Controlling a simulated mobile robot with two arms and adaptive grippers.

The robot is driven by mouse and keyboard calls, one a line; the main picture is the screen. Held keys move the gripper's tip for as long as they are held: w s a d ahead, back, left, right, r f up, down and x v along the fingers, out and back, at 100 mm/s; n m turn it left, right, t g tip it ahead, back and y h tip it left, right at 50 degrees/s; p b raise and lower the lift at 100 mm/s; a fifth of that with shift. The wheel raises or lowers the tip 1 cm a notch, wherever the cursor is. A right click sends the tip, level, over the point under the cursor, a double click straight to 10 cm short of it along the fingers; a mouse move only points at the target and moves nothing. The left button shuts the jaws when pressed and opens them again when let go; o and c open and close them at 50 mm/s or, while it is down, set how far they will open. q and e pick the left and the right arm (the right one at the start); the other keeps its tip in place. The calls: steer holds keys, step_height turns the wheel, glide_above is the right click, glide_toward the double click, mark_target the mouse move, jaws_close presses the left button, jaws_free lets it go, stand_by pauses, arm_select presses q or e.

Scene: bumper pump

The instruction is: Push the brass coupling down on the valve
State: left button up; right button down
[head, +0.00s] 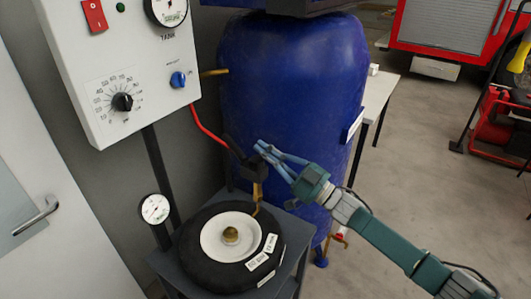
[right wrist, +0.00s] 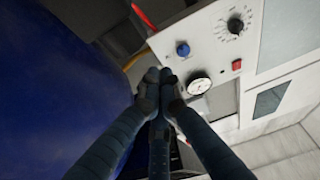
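The brass coupling (head: 258,190) hangs upright below a black chuck (head: 254,170) at the end of the red air hose (head: 208,132). Its lower end is at or just above the thin brass valve (head: 256,210) on the tyre (head: 213,272); I cannot tell whether it is seated. My right gripper (head: 262,148) comes in from the right, just above the chuck. Its fingertips meet in the right wrist view (right wrist: 160,82), and nothing shows between them. Contact with the chuck is unclear. The coupling is hidden in the wrist view. My left gripper is not in view.
The tyre with its white rim (head: 212,247) lies on a dark stand (head: 170,266). A gauge (head: 155,208) stands at its left. A blue tank (head: 290,85) rises close behind my right gripper. The control panel (head: 140,60) hangs at the upper left. Floor at the right is open.

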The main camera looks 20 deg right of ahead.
arm_select(q)
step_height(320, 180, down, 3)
steer(key=b, duration=0.3)
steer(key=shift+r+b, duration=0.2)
steer(key=shift+b, duration=0.2)
arm_select(e)
steer(key=v, duration=1)
steer(key=shift+r, duration=0.4)
steer(key=shift+s, duration=0.1)
